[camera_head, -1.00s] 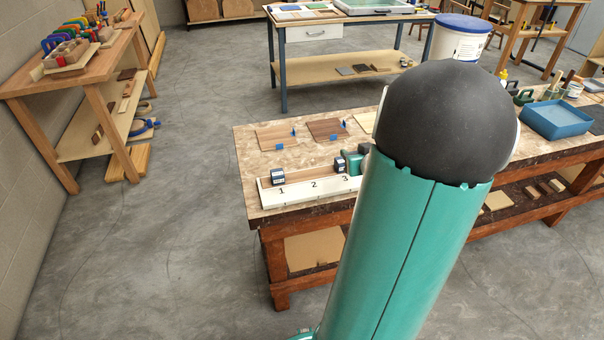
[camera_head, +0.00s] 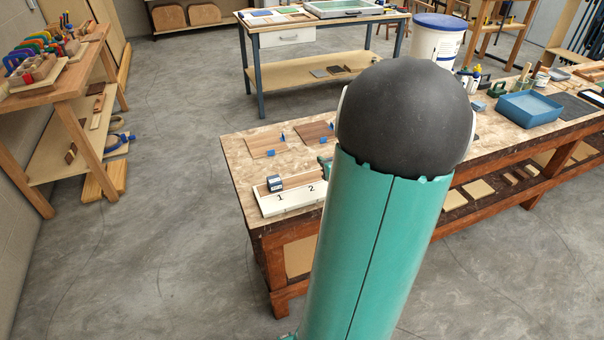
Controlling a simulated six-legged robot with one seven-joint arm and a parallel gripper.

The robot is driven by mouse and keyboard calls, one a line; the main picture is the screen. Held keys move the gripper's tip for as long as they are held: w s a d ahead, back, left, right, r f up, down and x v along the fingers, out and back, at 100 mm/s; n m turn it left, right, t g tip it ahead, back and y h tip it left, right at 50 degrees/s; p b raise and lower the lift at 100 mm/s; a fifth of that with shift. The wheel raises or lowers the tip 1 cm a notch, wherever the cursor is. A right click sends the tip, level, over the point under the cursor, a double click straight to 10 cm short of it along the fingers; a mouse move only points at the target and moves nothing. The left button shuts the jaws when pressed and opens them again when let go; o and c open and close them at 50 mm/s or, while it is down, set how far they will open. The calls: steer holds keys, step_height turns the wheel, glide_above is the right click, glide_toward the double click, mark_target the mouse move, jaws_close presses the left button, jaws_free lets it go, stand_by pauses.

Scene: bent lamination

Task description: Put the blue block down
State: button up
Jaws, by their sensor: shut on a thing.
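My teal arm with its black rounded joint covers the middle of the view and hides most of the workbench's working area. Only a small teal sliver, seemingly part of my gripper (camera_head: 324,163), shows at the arm's left edge; its fingertips and anything between them are hidden. A dark navy block (camera_head: 275,183) with a pale label sits in the white numbered tray (camera_head: 287,202), by number 1. I see no block at number 2, and the tray's right end is hidden. Small bright blue pieces (camera_head: 271,153) sit by the thin wooden boards (camera_head: 265,144) behind the tray.
A second table (camera_head: 262,27) stands behind, and a clamp shelf (camera_head: 70,65) at left. The grey floor between them is clear.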

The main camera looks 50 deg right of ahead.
steer(key=w+d+f, duration=0.2)
steer(key=w+f, duration=0.2)
steer(key=w, duration=0.4)
glide_above(304, 175)
step_height(304, 175, down, 5)
steer(key=shift+f, duration=1.6)
steer(key=shift+f, duration=0.15)
steer(key=o, duration=1.3)
steer(key=shift+c, duration=0.2)
